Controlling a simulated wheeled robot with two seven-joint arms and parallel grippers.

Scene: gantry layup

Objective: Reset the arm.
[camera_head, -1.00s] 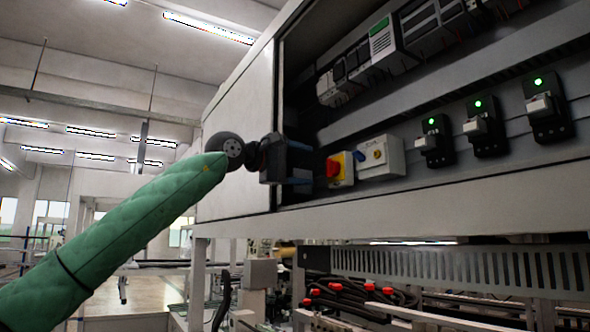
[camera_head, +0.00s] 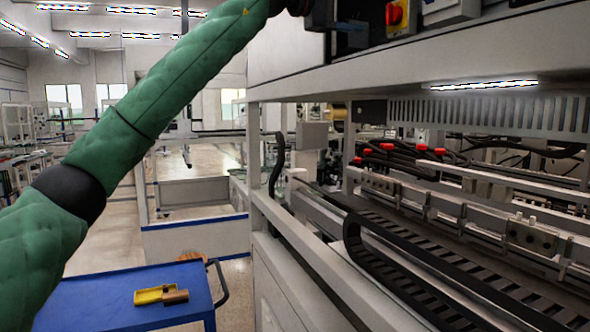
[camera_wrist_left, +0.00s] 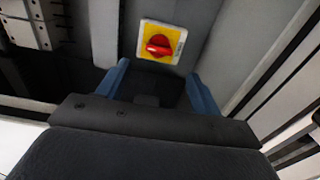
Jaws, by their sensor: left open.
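My left arm, in a green cover, reaches up across the left of the head view to the cabinet. My left gripper (camera_head: 354,26) is at the top edge of that view, partly cut off, just left of the red rotary switch (camera_head: 394,14). In the left wrist view the gripper (camera_wrist_left: 159,77) has its two blue fingers apart with nothing between them. The red switch on its yellow plate (camera_wrist_left: 147,54) is just beyond the fingertips, with a visible gap. My right gripper is in neither view.
The cabinet's lower edge (camera_head: 450,62) overhangs a machine bed with a black cable chain (camera_head: 420,275) and red-capped cables (camera_head: 388,147). A blue cart (camera_head: 105,295) with a yellow tray (camera_head: 150,296) stands at lower left. Open floor lies behind it.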

